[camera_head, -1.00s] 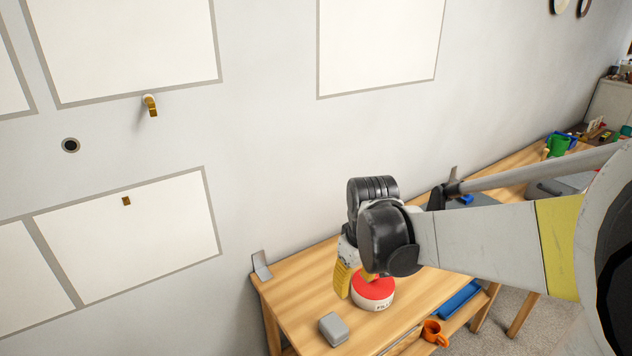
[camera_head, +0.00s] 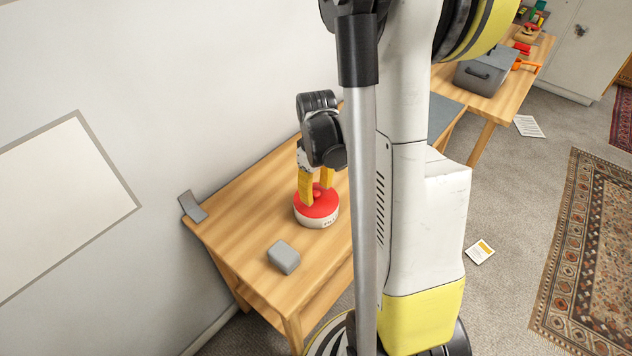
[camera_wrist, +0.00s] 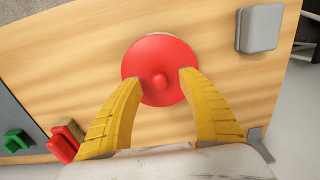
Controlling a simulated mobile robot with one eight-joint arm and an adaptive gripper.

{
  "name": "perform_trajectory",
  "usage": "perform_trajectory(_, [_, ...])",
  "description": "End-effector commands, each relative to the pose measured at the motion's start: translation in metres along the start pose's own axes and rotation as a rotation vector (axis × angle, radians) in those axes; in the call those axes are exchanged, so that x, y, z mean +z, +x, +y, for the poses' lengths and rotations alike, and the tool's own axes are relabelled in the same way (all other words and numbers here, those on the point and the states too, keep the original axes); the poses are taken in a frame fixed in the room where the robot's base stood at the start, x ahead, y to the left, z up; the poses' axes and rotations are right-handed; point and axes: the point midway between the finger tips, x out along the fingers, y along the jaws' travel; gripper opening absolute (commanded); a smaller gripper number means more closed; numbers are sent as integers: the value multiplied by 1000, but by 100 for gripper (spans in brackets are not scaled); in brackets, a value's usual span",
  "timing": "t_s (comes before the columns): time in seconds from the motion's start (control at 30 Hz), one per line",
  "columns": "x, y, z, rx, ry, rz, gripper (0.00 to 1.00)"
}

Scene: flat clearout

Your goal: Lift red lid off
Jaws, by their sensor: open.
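The red lid (camera_head: 317,204) sits on a round white tin with dark lettering (camera_head: 330,222) on the wooden table (camera_head: 240,206). Whether the fingertips touch the lid's top cannot be told.
A grey box (camera_head: 284,257) stands near the lid on the table. A grey bracket (camera_head: 192,206) is at the table's left edge by the wall. In the wrist view, red (camera_wrist: 65,140) and green (camera_wrist: 15,141) items lie at lower left. Bare table surrounds the tin.

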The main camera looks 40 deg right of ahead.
Motion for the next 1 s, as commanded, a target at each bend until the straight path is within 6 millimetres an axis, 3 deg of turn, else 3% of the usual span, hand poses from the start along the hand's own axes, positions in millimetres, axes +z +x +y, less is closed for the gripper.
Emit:
perform_trajectory(0.13, [0, 14, 0, 0, 0, 0, 47])
perform_trajectory(0.47, [0, 15, 0, 0, 0, 0, 47])
perform_trajectory(0.6, [0, 15, 0, 0, 0, 0, 6])
perform_trajectory(0.63, [0, 15, 0, 0, 0, 0, 0])
perform_trajectory(0.8, [0, 15, 0, 0, 0, 0, 0])
perform_trajectory(0.83, [0, 15, 0, 0, 0, 0, 9])
perform_trajectory(0.87, [0, 15, 0, 0, 0, 0, 0])
perform_trajectory(1.0, [0, 15, 0, 0, 0, 0, 0])
